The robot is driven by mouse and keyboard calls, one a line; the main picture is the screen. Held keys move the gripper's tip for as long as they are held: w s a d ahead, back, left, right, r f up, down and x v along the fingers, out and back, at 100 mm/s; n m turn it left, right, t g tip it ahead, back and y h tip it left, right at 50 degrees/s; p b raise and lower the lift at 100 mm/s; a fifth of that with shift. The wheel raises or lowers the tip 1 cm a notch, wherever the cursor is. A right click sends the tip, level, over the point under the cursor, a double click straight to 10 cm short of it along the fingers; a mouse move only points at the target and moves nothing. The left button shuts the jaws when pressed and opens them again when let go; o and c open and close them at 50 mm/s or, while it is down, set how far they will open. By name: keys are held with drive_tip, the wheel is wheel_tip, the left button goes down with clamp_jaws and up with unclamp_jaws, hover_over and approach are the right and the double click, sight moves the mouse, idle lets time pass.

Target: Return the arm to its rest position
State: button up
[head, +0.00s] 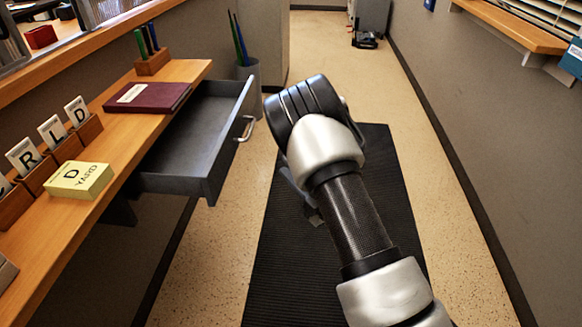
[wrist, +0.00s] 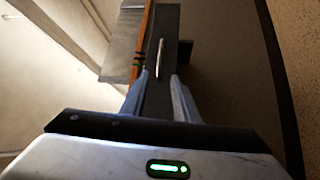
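My arm (head: 350,215) reaches from the lower right to the middle of the head view, above a dark ribbed floor mat. Its bent joint hides most of my gripper there; only a small part shows below the arm. In the wrist view my gripper (wrist: 158,80) has its two blue-grey fingers apart, with nothing seen between them but the background. The open desk drawer (head: 180,150) stands to the left of the arm in the head view. Its front with the metal handle (wrist: 160,58) lies beyond the fingertips in the wrist view; the fingers do not appear to touch it.
The wooden counter (head: 115,135) on the left carries a maroon book (head: 147,97), a yellow block marked "D YARD" (head: 79,180), lettered card holders and a pen block (head: 152,62). A bin (head: 247,75) stands behind the drawer. Floor right of the mat (head: 310,270) is clear to the wall.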

drive_tip(key=w+d+r+m+h, duration=0.7)
drive_tip(key=r+m, duration=0.2)
drive_tip(key=s+d+r+m+g+h, duration=0.2)
drive_tip(key=s+d+r+m+h, duration=0.2)
drive_tip(key=d+r+m, duration=0.15)
drive_tip(key=s+d+r+m+g+h, duration=0.1)
drive_tip(key=s+r+m+g, duration=0.15)
drive_tip(key=s, duration=0.75)
drive_tip(key=s+d+r+m+g, duration=0.15)
drive_tip(key=s+m, duration=0.25)
drive_tip(key=s, duration=0.6)
drive_tip(key=s+d+r+m+g+h, duration=0.1)
drive_tip(key=s+m+g, duration=0.25)
drive_tip(key=s, duration=0.65)
wheel_tip(320, 180, up, 27)
drive_tip(key=p, duration=2.7)
drive_tip(key=shift+s+a+p, duration=0.2)
drive_tip(key=shift+a+p, duration=0.05)
drive_tip(key=shift+p, duration=0.1)
